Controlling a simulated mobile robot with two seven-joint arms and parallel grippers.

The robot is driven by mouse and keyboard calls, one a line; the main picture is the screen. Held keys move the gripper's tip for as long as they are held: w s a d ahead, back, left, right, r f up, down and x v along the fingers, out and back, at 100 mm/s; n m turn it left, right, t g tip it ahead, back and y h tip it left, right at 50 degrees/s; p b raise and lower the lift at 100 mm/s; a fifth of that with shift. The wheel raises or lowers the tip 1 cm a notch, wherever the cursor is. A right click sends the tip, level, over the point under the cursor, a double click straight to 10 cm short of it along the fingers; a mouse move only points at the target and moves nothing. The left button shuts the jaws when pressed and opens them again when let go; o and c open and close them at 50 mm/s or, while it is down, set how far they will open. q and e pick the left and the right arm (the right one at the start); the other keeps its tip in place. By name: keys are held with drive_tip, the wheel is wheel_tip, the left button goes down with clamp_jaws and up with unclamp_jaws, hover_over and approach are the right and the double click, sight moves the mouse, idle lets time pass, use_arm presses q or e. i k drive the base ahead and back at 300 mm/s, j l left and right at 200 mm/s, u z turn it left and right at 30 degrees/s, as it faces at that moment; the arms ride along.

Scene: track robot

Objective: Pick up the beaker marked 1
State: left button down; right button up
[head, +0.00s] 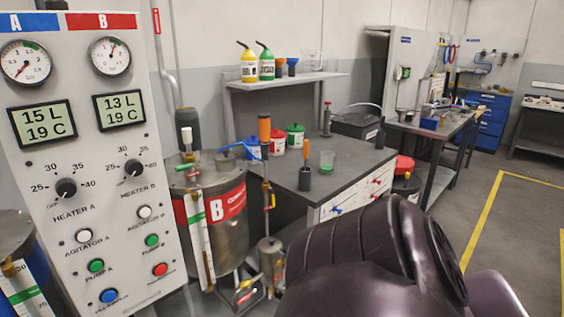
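A small clear beaker (327,161) with something green in or on it stands on the dark benchtop (345,163), near the bench's front part. It is too small for me to read any mark on it. A dark, upright tool with a handle (305,170) stands just left of it. On the wall shelf, a clear container (311,62) is faintly visible, and I cannot tell whether it is marked. Neither of my grippers is in view. A dark purple part of my own arm fills the lower right and hides the floor there.
A control panel (85,165) with gauges fills the left. A steel tank marked B (218,215) stands between it and the bench. Open floor (515,225) with yellow lines lies at right.

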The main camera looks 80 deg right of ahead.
sight(327, 157)
drive_tip(key=z, duration=2.75)
drive_tip(key=i+l+u, duration=0.2)
drive_tip(key=u, duration=0.15)
drive_tip(key=i+l+u, duration=0.15)
drive_tip(key=l+u, duration=0.15)
drive_tip(key=i+l+u, duration=0.2)
drive_tip(key=l, duration=0.35)
drive_tip(key=i+l, duration=0.15)
drive_tip(key=l, duration=0.15)
drive_tip(key=i+l, duration=0.15)
drive_tip(key=l, duration=0.25)
drive_tip(key=i+l+u, duration=0.1)
drive_tip(key=l, duration=0.3)
drive_tip(key=i+l, duration=0.2)
drive_tip(key=l, duration=0.2)
drive_tip(key=i+l+u, duration=0.1)
drive_tip(key=l, duration=0.3)
drive_tip(key=i+l, duration=0.2)
drive_tip(key=l, duration=0.25)
drive_tip(key=i+l, duration=0.1)
drive_tip(key=l, duration=0.3)
drive_tip(key=u, duration=0.05)
